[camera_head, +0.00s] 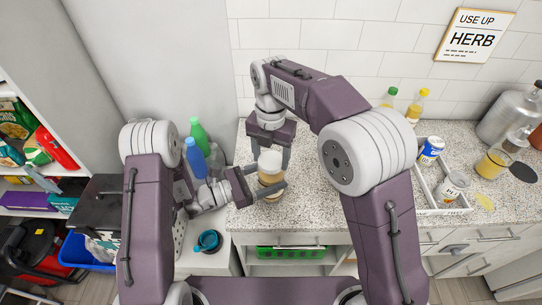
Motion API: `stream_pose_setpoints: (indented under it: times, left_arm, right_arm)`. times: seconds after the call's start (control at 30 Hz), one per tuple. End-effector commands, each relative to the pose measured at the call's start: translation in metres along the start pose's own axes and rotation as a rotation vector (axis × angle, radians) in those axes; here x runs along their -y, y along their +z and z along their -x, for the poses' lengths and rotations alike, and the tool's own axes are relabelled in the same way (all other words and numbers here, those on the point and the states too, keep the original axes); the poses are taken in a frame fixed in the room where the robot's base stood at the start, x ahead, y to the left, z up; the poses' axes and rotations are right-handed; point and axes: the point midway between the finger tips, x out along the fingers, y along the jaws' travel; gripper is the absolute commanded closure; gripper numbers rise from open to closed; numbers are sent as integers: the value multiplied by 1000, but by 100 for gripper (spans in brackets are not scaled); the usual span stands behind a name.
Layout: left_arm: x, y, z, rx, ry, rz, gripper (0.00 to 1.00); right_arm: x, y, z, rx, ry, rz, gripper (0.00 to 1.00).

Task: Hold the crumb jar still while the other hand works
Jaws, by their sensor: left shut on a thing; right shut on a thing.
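The crumb jar (269,179) stands upright on the speckled counter, with a tan body and a pale round lid (270,160). My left gripper (266,183) reaches in from the left and is shut on the jar's body, one finger crossing its front. My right gripper (271,156) comes down from above and behind and is shut on the lid at the jar's top. The lid appears seated on the jar; whether there is a small gap is too small to tell. The fingers hide parts of the jar's sides.
Green and blue bottles (200,137) stand left of the jar. The counter right of the jar (308,190) is clear.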

Motion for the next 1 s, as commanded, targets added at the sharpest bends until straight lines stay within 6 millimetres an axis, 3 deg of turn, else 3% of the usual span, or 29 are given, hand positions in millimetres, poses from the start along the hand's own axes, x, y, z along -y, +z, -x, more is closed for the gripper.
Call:
stream_pose_setpoints:
  times: [1.0]
  left_arm:
    - [0,0,0,1,1,-1,100]
  right_arm:
    - [0,0,22,-1,0,-1,85]
